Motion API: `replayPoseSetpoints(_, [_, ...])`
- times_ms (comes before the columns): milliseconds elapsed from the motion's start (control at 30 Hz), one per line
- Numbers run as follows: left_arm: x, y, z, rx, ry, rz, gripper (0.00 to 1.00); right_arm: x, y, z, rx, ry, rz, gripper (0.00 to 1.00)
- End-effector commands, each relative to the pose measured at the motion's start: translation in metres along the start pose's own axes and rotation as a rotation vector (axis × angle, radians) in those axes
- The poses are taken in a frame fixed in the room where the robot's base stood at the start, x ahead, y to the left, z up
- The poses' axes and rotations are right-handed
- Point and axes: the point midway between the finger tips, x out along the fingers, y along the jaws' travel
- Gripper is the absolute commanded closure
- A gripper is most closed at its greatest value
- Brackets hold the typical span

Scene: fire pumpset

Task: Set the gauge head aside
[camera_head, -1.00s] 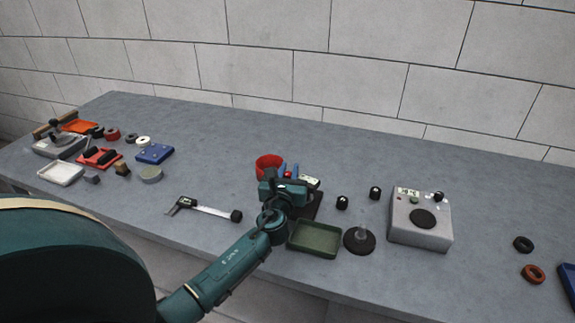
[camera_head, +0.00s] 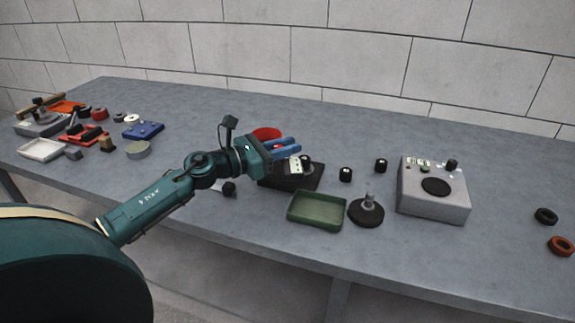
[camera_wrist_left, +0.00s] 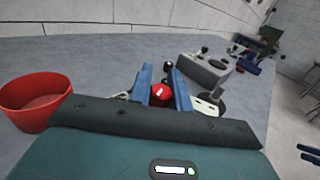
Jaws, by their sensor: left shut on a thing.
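My left gripper (camera_head: 285,149) reaches in from the left with its blue fingers pointing right, above the dark base plate (camera_head: 314,181). It is shut on the gauge head (camera_head: 295,166), a small piece with a pale face, partly hidden by the fingers. In the left wrist view a red round part (camera_wrist_left: 161,92) shows between the fingers (camera_wrist_left: 163,90), with a pale part (camera_wrist_left: 206,107) beside the right finger. Dark bars at that view's right edge may be my right gripper; its jaws are unclear.
A red cup (camera_head: 266,134) stands behind my left gripper. A green tray (camera_head: 316,211), a dark round stand (camera_head: 366,211) and a grey box (camera_head: 434,194) are to the right. Small black knobs (camera_head: 345,174) stand behind the stand. Trays and parts crowd the far left.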

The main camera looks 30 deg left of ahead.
Motion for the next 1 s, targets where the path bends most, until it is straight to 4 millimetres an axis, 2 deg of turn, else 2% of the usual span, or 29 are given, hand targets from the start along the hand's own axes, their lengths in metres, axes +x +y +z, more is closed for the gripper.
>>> replayPoseSetpoints(33, [-0.002, 0.000, -0.010, 0.003, -0.001, -0.034, 1.00, -0.001, 0.004, 0.010, -0.009, 0.028, 0.008, 0.64])
replayPoseSetpoints(200, [-0.006, -0.002, -0.007, 0.003, -0.002, -0.137, 1.00, -0.013, 0.011, 0.003, -0.043, 0.113, 0.029, 0.64])
replayPoseSetpoints(533, [-0.010, -0.005, -0.002, -0.001, -0.001, -0.239, 1.00, 0.007, 0.005, 0.025, -0.118, 0.079, 0.002, 0.64])
replayPoseSetpoints(1000, [-0.011, -0.006, 0.000, -0.001, 0.001, -0.253, 1.00, 0.009, 0.004, 0.027, -0.129, 0.071, -0.002, 0.64])
